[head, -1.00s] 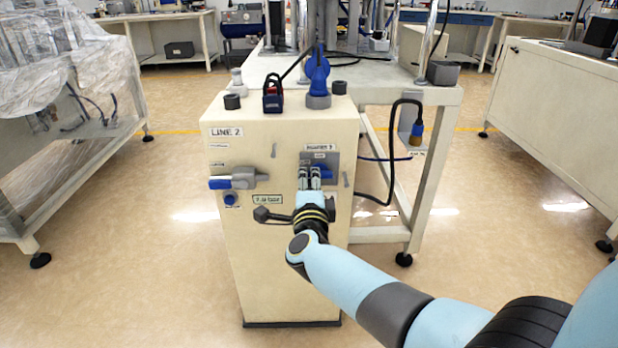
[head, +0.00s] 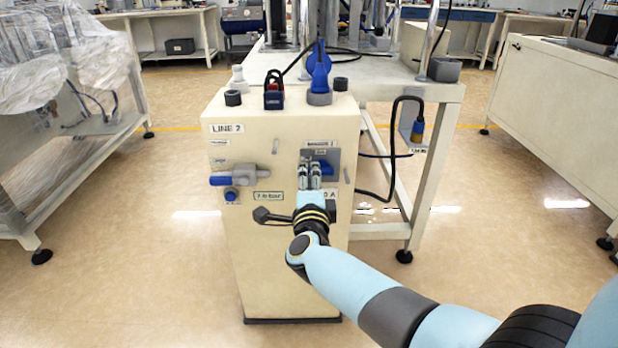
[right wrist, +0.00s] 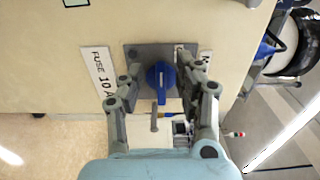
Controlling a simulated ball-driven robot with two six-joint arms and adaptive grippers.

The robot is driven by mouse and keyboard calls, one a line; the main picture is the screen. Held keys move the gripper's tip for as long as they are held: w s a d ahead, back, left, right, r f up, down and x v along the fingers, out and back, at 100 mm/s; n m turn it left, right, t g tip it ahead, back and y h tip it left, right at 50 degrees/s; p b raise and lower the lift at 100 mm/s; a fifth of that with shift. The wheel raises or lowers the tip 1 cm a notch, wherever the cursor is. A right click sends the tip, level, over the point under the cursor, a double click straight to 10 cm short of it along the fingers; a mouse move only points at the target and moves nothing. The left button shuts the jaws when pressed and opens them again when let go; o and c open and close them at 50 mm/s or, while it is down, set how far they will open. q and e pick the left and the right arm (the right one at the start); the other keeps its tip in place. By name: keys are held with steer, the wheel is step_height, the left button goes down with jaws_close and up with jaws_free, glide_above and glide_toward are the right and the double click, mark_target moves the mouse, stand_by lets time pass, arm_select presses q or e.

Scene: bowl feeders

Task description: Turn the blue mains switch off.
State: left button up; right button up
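The blue mains switch (head: 327,168) is a knob on a grey plate on the front of the cream cabinet (head: 270,270). In the head view its blue handle lies roughly level, partly behind my right gripper (head: 310,170). The right wrist view shows the blue knob (right wrist: 160,78) between the two spread fingers of my right gripper (right wrist: 157,70). The fingers are open, one on each side of the knob, with gaps visible; I cannot tell how far the tips are from the plate. My left gripper is not in view.
A blue-handled valve (head: 233,178) sits left of the switch, with a blue button (head: 231,194) below. A dark lever (head: 268,215) juts out by my wrist. A cable hangs right.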

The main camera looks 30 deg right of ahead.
steer(key=v, duration=0.6)
steer(key=shift+s+a, duration=0.2)
steer(key=shift+s, duration=0.05)
steer(key=s+f+n+g+y+p, duration=0.3)
steer(key=s+f+n+g+y, duration=0.3)
steer(key=s+f+n, duration=1.3)
steer(key=s+f+n+g, duration=0.2)
steer(key=s+f, duration=0.3)
steer(key=s, duration=0.6)
steer(key=s+d+f+n+g+y, duration=0.1)
steer(key=s+f+g, duration=0.3)
steer(key=s, duration=0.7)
steer(key=s+f+n+g+y, duration=0.1)
steer(key=s+f, duration=0.5)
steer(key=s, duration=0.6)
steer(key=shift+f+n+g+p, duration=0.25)
steer(key=shift+n+g+p, duration=0.15)
steer(key=shift+n+g, duration=0.5)
